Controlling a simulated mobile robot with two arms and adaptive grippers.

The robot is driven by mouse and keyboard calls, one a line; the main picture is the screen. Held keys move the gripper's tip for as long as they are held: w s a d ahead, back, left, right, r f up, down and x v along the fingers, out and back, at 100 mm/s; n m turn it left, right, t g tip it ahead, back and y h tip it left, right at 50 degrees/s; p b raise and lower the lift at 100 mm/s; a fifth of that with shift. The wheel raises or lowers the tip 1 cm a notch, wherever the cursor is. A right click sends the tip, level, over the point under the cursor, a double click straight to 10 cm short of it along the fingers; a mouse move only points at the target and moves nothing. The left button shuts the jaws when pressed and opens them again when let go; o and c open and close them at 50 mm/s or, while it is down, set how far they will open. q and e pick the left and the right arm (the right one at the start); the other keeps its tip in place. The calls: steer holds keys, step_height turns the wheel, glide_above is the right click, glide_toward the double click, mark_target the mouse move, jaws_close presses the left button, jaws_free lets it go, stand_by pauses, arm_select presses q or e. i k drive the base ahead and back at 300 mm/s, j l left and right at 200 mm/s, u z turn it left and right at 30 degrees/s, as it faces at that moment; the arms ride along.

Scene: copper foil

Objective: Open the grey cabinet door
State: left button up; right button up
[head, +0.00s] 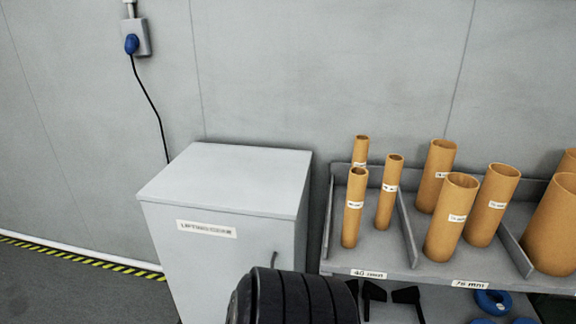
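The grey cabinet (240,168) stands against the wall left of centre, with its flat top and right side in view. Its front door (185,265) bears a white label (206,229) that reads "LIFTING GEAR". The door looks shut, flush with the body. A thin dark upright handle (274,259) shows near the door's right edge. The handle's lower end and the door's lower right part are hidden behind a black ribbed shape at the bottom of the picture. Neither of my grippers can be made out in the head view.
A grey shelf unit (372,258) with several orange-brown tubes (451,217) stands close to the cabinet's right. Dark pieces and blue rings (492,302) lie below. A blue plug (131,44) and black cable hang on the wall. Dark floor (45,290) shows at left.

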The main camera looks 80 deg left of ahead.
mark_target(204, 254)
steer(key=u, duration=3.3)
